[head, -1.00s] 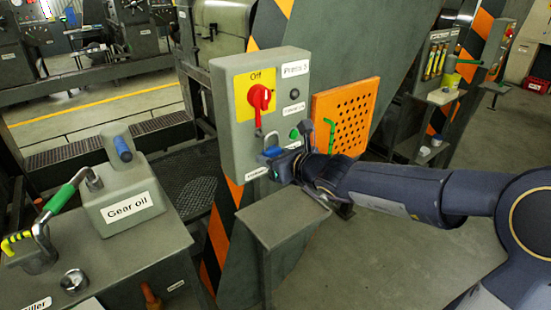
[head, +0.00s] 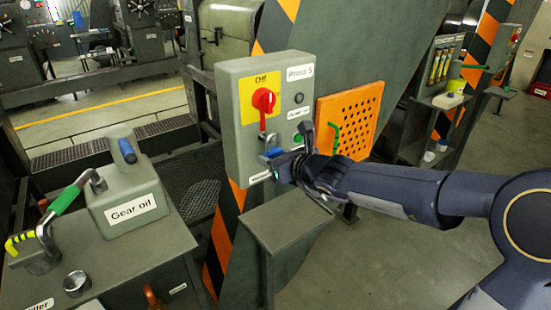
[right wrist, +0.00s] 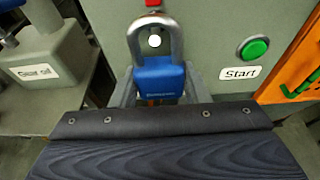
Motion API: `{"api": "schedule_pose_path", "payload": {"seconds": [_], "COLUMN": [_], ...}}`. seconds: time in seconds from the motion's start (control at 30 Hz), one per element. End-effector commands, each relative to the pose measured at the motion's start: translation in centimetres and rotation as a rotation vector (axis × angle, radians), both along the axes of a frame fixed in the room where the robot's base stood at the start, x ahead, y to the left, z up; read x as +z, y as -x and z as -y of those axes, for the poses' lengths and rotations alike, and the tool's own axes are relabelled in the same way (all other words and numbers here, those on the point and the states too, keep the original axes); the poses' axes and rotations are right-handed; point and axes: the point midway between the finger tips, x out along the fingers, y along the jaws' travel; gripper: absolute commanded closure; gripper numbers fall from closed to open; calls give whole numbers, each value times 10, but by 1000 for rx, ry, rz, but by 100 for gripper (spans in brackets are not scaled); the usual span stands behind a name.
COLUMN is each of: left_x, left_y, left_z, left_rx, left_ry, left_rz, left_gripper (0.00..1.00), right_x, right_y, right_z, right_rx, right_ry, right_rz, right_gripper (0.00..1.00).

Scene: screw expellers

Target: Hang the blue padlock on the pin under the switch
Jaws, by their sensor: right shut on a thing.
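The blue padlock (head: 273,153) is held upright in my right gripper (head: 280,162), in front of the grey switch box (head: 238,140). The right wrist view shows its blue body (right wrist: 158,78) between the fingers, grey shackle up. The red switch (head: 263,100) sits on a yellow plate above it. A small pale round pin end (right wrist: 154,41) shows inside the shackle's loop in the right wrist view; I cannot tell whether the shackle is around the pin or only in front of it. My left gripper is out of view.
A green start button (right wrist: 255,48) is right of the padlock. An orange perforated panel (head: 350,115) with a green handle stands right of the box. A small grey ledge (head: 285,218) is below my right gripper. A gear oil box (head: 130,190) stands at the left.

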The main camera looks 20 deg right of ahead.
Motion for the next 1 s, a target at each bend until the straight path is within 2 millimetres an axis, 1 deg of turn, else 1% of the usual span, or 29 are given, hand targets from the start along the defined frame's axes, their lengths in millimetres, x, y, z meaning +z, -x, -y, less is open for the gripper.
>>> {"api": "schedule_pose_path", "payload": {"seconds": [1.0], "left_x": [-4], "left_y": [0], "left_z": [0], "left_rx": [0], "left_ry": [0], "left_rz": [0], "left_gripper": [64], "right_x": [0], "right_y": [-23], "right_z": [-9], "right_rx": [1], "right_ry": [-1], "right_rz": [1], "right_gripper": [78]}}
